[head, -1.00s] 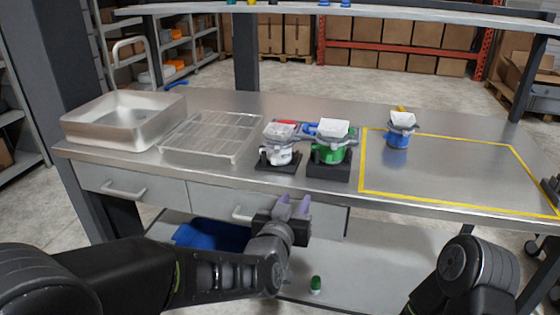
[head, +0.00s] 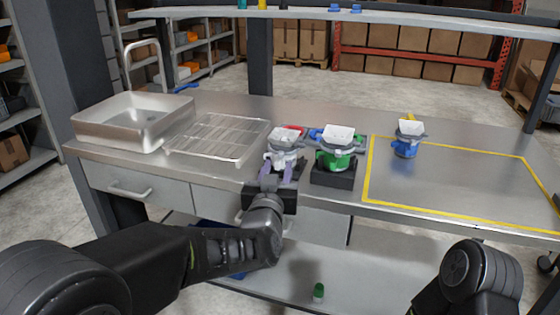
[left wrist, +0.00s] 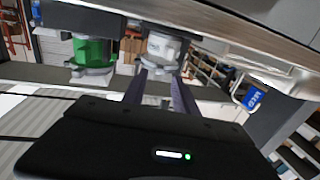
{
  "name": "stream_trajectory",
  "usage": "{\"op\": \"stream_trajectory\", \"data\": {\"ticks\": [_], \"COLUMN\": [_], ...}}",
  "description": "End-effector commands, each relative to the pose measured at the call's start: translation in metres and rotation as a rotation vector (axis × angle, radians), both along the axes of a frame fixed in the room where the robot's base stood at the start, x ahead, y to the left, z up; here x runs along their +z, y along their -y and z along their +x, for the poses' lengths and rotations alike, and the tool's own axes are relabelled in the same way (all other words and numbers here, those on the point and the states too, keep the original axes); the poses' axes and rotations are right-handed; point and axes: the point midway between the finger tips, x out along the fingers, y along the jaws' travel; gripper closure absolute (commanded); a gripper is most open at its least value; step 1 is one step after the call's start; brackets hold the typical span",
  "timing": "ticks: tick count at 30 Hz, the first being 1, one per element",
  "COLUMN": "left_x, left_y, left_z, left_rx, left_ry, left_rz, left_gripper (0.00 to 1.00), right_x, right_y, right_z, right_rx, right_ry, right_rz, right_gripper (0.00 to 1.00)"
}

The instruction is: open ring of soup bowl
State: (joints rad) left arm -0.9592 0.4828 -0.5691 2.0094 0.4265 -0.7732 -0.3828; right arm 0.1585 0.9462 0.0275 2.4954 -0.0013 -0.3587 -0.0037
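A white dispenser (head: 283,158) with a grey ring and a pale square bowl (head: 283,134) on top stands on a dark base near the table's front edge. My left gripper (head: 276,172) is just in front of it, its two purple fingers apart. In the left wrist view the open fingers (left wrist: 157,82) point at the white dispenser (left wrist: 163,48), which shows between their tips; I cannot tell if they touch it. A green dispenser (head: 336,160) with a similar bowl stands to its right. Which bowl is the soup bowl is not clear. My right gripper is out of view.
A wire rack (head: 215,139) and a metal sink (head: 130,121) are on the left. A small green-topped item (head: 318,291) stands on the lower shelf.

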Motion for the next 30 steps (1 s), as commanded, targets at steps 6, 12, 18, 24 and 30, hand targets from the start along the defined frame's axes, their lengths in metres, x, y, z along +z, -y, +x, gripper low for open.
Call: {"op": "stream_trajectory", "data": {"ticks": [6, 12, 18, 24, 30], "left_x": [0.000, 0.000, 0.000, 0.000, 0.000], "left_y": [0.004, 0.006, 0.006, 0.006, 0.006], "left_z": [0.033, 0.044, 0.044, 0.044, 0.044], "left_rx": [0.001, 0.000, 0.000, -0.001, -0.001], "left_ry": [0.001, 0.000, 0.000, 0.000, 0.000], "left_rz": [0.001, 0.000, 0.000, 0.000, 0.000], "left_gripper": [0.65, 0.65, 0.65, 0.80, 0.97], "right_x": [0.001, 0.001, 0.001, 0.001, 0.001], "right_y": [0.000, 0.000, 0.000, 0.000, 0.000], "right_z": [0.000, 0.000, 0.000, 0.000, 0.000], "right_rx": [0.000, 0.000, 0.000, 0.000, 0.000], "right_ry": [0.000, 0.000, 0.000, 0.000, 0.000], "right_rz": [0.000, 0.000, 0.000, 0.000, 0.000], "right_gripper": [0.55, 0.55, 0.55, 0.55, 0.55]}}
